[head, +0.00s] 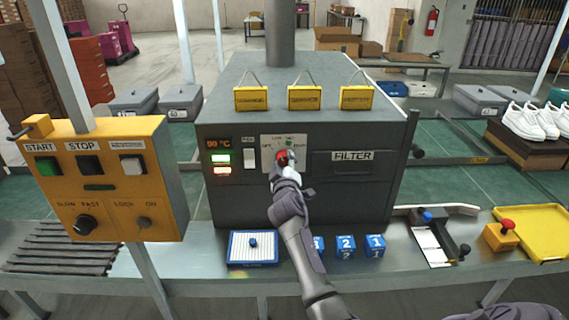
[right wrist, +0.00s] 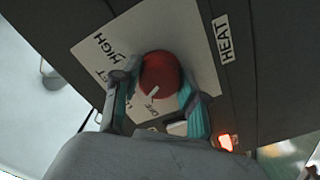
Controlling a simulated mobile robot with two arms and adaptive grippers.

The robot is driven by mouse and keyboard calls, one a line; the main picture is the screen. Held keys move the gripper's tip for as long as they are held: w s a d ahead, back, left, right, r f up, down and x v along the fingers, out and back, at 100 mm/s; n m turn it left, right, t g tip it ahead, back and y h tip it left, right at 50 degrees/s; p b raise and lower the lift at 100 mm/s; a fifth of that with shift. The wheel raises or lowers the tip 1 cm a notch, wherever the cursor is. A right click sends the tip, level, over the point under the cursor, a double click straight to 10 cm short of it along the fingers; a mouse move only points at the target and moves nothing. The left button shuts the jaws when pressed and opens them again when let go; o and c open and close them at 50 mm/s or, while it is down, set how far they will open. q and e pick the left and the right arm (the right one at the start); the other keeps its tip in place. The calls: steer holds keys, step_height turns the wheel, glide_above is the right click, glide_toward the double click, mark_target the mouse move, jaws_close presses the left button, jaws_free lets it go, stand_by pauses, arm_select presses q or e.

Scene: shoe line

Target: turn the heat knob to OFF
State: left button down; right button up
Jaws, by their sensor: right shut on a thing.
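The heat knob is a round red knob (head: 282,157) on a pale label plate (head: 297,142) on the front of the dark grey machine. In the right wrist view the red knob (right wrist: 160,73) sits between the two fingers of my right gripper (right wrist: 158,84), which is shut on it. A short white mark shows on the knob's lower side; the fingers partly hide the labels around it, and I cannot tell which setting it points at. HIGH is readable at the upper left of the plate (right wrist: 195,30). My right gripper (head: 284,163) also shows in the head view. My left gripper is not in view.
Left of the knob are a white rocker switch (head: 249,158) and a lit display (head: 219,144); a FILTER panel (head: 352,162) is at right. A yellow control box (head: 100,190) stands at left.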

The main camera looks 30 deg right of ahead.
steer(key=n, duration=0.3)
steer(key=n+p, duration=0.1)
steer(key=n, duration=0.2)
steer(key=shift+r+n, duration=0.2)
steer(key=shift+n, duration=0.1)
stand_by(0.5)
steer(key=o, duration=1.1)
steer(key=shift+f, duration=0.1)
steer(key=shift+o, duration=0.2)
steer(key=v, duration=1.2)
